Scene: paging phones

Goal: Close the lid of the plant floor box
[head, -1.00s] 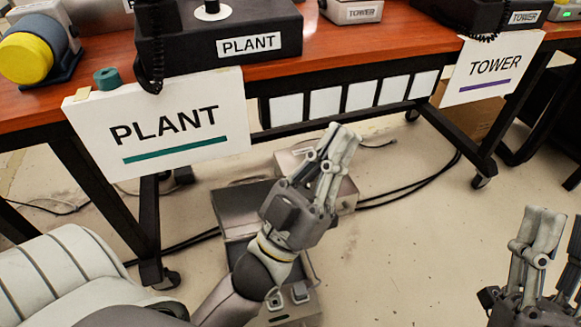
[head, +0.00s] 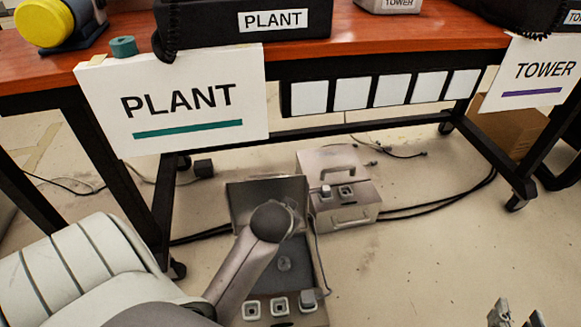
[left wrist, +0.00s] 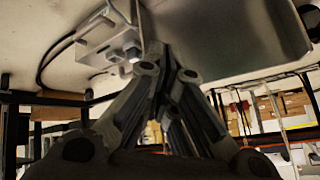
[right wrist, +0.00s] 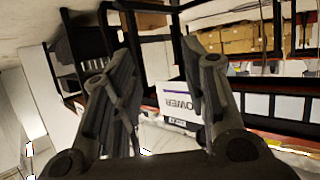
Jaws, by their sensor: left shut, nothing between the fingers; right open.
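The plant floor box (head: 300,270) is a grey metal box on the floor below the PLANT sign, with outlets along its near edge. Its lid (head: 250,192) stands up at the far side, open. My left arm reaches over the box, and its wrist hides the left gripper in the head view. In the left wrist view the left gripper (left wrist: 156,50) is shut and empty, close to a grey metal panel (left wrist: 235,40) that looks like the lid; contact cannot be told. My right gripper (right wrist: 165,85) is open and empty; its tips (head: 515,312) show at the head view's lower right.
A second grey box (head: 345,212) with a handle stands just behind and right of the floor box. The PLANT sign (head: 170,100) hangs from the red-topped table (head: 390,30). Black cables (head: 440,205) lie on the floor.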

